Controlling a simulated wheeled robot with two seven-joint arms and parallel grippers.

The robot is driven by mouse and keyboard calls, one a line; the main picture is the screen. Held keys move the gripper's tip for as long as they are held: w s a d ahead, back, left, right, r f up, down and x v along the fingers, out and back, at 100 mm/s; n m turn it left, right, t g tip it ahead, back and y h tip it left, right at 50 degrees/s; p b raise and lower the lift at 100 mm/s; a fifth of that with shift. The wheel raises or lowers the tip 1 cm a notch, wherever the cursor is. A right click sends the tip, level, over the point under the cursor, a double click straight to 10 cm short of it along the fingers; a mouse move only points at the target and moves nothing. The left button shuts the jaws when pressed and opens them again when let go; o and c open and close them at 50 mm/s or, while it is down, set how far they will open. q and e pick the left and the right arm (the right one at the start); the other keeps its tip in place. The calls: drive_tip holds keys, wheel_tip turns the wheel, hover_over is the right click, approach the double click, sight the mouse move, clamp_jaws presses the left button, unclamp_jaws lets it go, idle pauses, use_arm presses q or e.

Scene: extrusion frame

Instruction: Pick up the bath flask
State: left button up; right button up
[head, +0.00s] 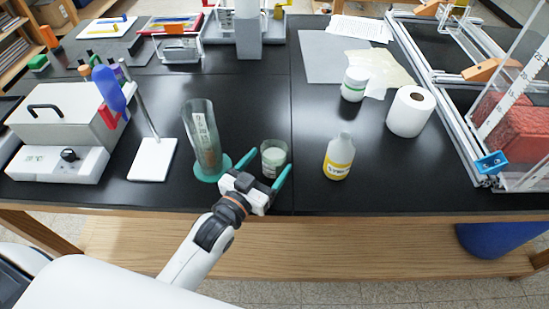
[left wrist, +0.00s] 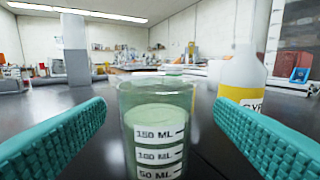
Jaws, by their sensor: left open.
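A small clear glass vessel (head: 273,153) with pale green contents stands upright near the table's front edge; it looks like the bath flask. In the left wrist view the vessel (left wrist: 158,140) is straight ahead, with 50, 100 and 150 ML marks. My left gripper (head: 272,160) is open. Its teal fingers reach to either side of the vessel, with a visible gap on both sides in the left wrist view. My right gripper is not in view.
A tall graduated cylinder (head: 203,135) on a teal base stands close left of the gripper. A white bottle with a yellow label (head: 338,158) stands to the right. A paper roll (head: 410,111) and a white jar (head: 354,84) are farther right. Black table (head: 310,190) is bare between.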

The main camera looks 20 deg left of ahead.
sight(281, 148)
use_arm(q)
drive_tip(key=shift+f+p+x, duration=0.15)
drive_tip(key=shift+p+x, duration=0.05)
drive_tip(key=shift+x, duration=0.8)
drive_tip(key=shift+f+p+x, duration=0.15)
drive_tip(key=shift+p+x, duration=0.1)
drive_tip(key=shift+x, duration=0.75)
drive_tip(key=shift+f+p+x, duration=0.2)
drive_tip(key=shift+x, duration=0.8)
drive_tip(key=shift+a, duration=0.2)
drive_tip(key=c, duration=1.1)
